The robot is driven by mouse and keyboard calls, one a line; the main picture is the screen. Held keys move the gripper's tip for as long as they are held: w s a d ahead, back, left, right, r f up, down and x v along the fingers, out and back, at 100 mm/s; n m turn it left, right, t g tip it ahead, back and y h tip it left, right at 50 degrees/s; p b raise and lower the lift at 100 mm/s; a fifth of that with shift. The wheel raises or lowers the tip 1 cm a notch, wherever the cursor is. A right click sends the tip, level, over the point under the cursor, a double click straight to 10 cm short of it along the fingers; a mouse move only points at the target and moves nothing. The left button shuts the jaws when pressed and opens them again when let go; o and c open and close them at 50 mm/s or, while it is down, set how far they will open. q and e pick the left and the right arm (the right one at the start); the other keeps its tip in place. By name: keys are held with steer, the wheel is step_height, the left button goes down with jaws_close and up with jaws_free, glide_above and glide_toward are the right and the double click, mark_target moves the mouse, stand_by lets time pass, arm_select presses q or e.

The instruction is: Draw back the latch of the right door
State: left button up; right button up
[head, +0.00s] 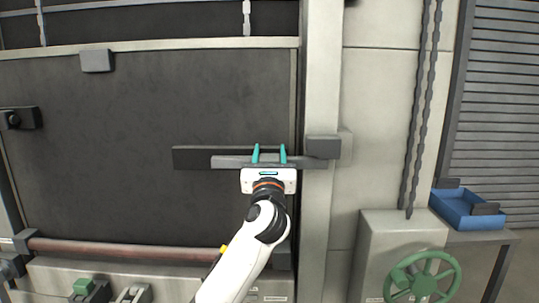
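The latch is a grey horizontal bar (228,162) in front of a darker backing strip (190,158) at the right edge of a large dark door panel (130,120). The bar's right end reaches across the pale frame post to a dark grey block (322,148). My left gripper (269,154) is at the bar, its two teal fingers pointing up and spread apart. The bar shows between the fingers; whether they touch it or straddle a handle I cannot tell. The gripper body hides part of what lies below the bar. My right gripper is out of view.
A green handwheel (421,277) is on a pale cabinet at lower right. Beside it a blue bin (467,209) rests on a ledge. Chains (420,110) hang on the wall. A reddish horizontal pipe (120,251) runs below the door. Small controls (88,290) sit at lower left.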

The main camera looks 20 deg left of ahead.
mark_target(217, 162)
arm_select(q)
steer(key=c, duration=0.9)
steer(key=shift+o, duration=0.2)
steer(key=a+p, duration=0.1)
steer(key=a, duration=0.1)
steer(key=s+a+p, duration=0.1)
steer(key=a, duration=0.1)
steer(key=a+p, duration=0.1)
steer(key=a, duration=0.1)
steer(key=shift+s+a+p, duration=0.2)
steer(key=shift+s+p, duration=0.15)
steer(key=shift+s, duration=0.05)
steer(key=o, duration=1.2)
steer(key=shift+a, duration=0.1)
steer(key=shift+o, duration=1)
steer(key=shift+a, duration=0.2)
steer(key=shift+s+d, duration=0.1)
